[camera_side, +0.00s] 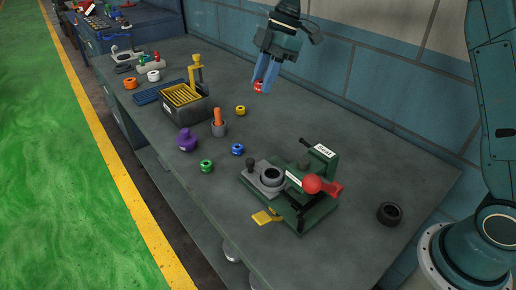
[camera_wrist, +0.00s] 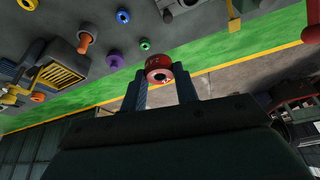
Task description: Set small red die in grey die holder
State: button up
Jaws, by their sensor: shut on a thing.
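My gripper (camera_side: 265,80) is shut on the small red die (camera_side: 259,87), high above the back part of the bench. In the wrist view the red die (camera_wrist: 158,76) sits between the two fingertips, with its round hole facing the camera. The grey die holder appears to be the grey block with a round, dark-centred seat (camera_side: 271,176), on a green fixture (camera_side: 305,200) with a red-knobbed lever. In the side view it is to the right of and nearer than my gripper. The seat looks empty. In the wrist view the fixture is only partly visible at the top edge.
Blue (camera_side: 237,149), green (camera_side: 206,166) and yellow (camera_side: 240,110) rings, a purple knobbed piece (camera_side: 187,139) and a grey cup with an orange handle (camera_side: 219,129) stand left of the fixture. A black ring (camera_side: 389,213) is to its right. The back bench strip is clear.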

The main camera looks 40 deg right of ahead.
jog(key=s+a+r+n+g, duration=0.25)
jog(key=s+n, duration=0.25)
jog(key=s, duration=0.3)
send_near(271, 179)
jog(key=shift+a+f+t, duration=0.2)
jog(key=shift+a+t, duration=0.05)
jog(key=shift+a, duration=0.2)
jog(key=shift+a+f+t, duration=0.2)
jog(key=shift+a+f, duration=0.05)
jog(key=shift+a, duration=0.15)
jog(key=shift+f, duration=2.15)
jog(key=shift+f, duration=0.6)
jog(key=o, duration=1)
jog(key=shift+f, duration=0.1)
jog(key=shift+o, duration=0.3)
jog(key=shift+s+d, duration=0.1)
